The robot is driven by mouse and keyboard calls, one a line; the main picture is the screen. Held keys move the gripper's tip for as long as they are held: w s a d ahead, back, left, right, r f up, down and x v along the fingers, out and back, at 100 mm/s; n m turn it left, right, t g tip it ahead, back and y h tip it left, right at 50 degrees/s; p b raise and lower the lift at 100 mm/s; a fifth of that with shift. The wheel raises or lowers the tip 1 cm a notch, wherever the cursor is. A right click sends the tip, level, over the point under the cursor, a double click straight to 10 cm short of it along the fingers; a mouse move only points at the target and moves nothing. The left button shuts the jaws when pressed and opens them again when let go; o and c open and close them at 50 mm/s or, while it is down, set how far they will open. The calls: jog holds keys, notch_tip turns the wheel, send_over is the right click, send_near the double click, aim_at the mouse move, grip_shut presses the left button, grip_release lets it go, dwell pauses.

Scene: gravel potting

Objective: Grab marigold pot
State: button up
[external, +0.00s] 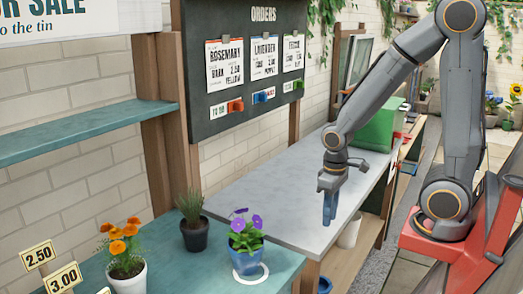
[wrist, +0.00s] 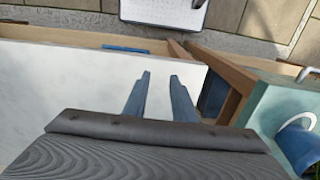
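The marigold pot (external: 129,278) is white, with orange blooms and green leaves. It stands upright on the teal counter at the lower left in the external view, and its base is cut off by the frame edge. I do not see it in the wrist view. My gripper (external: 329,208) points down over the grey tabletop, well to the right of the marigold pot and apart from it. In the wrist view my gripper (wrist: 160,78) shows two blue fingers with a gap between them and nothing held.
A blue pot with purple flowers (external: 246,255) and a dark pot with a spiky plant (external: 194,235) stand on the teal counter (external: 180,275). The blue pot also shows in the wrist view (wrist: 300,150). Price signs (external: 62,278) stand beside the marigolds. The grey tabletop (external: 270,195) is largely clear.

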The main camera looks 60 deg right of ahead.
aim_at(126, 268)
jog(key=o, duration=1.6)
jog(key=shift+w, duration=0.1)
